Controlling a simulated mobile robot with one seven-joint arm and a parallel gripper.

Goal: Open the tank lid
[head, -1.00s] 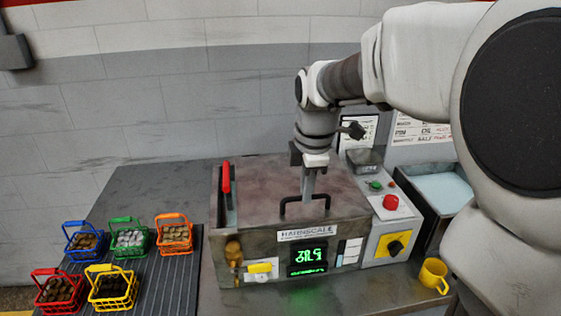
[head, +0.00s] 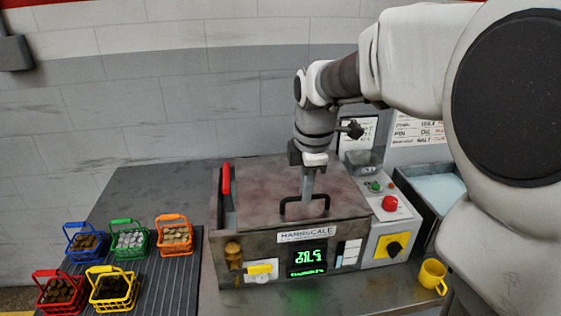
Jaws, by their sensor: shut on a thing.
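A dark bar handle (head: 287,209) stands near the lid's front edge. My gripper (head: 306,195) points straight down from above and is shut on the handle. The fingers hide part of the handle's bar.
A red-handled lever (head: 226,180) stands at the tank's left side. A control panel (head: 390,240) with a red button is on the right. A yellow mug (head: 433,275) sits at front right. Several coloured baskets (head: 116,240) stand on a ribbed mat (head: 172,285) at left.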

